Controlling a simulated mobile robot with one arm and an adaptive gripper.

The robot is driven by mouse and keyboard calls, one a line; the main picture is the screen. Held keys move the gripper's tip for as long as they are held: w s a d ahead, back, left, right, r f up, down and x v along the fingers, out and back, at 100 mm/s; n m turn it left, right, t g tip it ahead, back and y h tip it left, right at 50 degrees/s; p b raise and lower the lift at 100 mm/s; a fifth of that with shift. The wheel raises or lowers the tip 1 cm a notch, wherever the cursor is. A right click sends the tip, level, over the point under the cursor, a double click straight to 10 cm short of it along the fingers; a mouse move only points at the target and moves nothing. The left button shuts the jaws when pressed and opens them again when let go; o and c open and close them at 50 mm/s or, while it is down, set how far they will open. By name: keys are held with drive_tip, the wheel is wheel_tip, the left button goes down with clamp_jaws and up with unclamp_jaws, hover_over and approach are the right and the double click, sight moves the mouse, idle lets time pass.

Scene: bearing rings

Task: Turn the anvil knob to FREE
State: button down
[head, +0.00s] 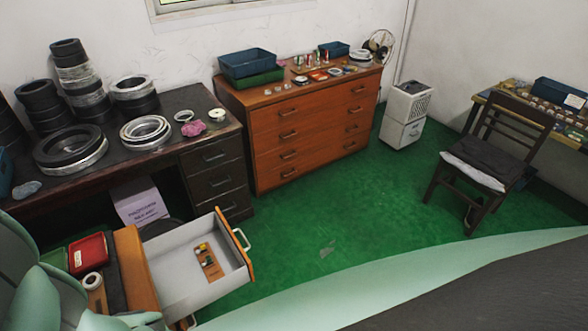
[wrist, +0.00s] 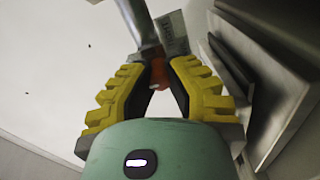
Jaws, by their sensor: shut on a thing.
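In the wrist view, my gripper (wrist: 159,76) has its yellow and black fingers closed around a small orange-brown piece (wrist: 158,70). This piece sits at the lower end of a grey metal bar (wrist: 140,24) and may be the anvil knob. A small grey plate with faint lettering (wrist: 173,32) is just behind it; I cannot read the letters or tell which way the knob points. The fingers hide part of the piece. My gripper and the knob cannot be made out in the head view.
In the wrist view, dark-edged grey panels (wrist: 280,85) stand close on the right. In the head view, an open drawer (head: 180,290) juts out at lower left. A dark desk (head: 100,185) with bearing rings (head: 145,130), an orange chest (head: 310,135) and a chair (head: 490,165) surround green floor.

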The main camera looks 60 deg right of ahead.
drive_tip(key=c, duration=0.9)
unclamp_jaws()
drive_tip(key=v, duration=1.2)
drive_tip(key=shift+s+r, duration=0.1)
drive_tip(key=shift+a, duration=0.1)
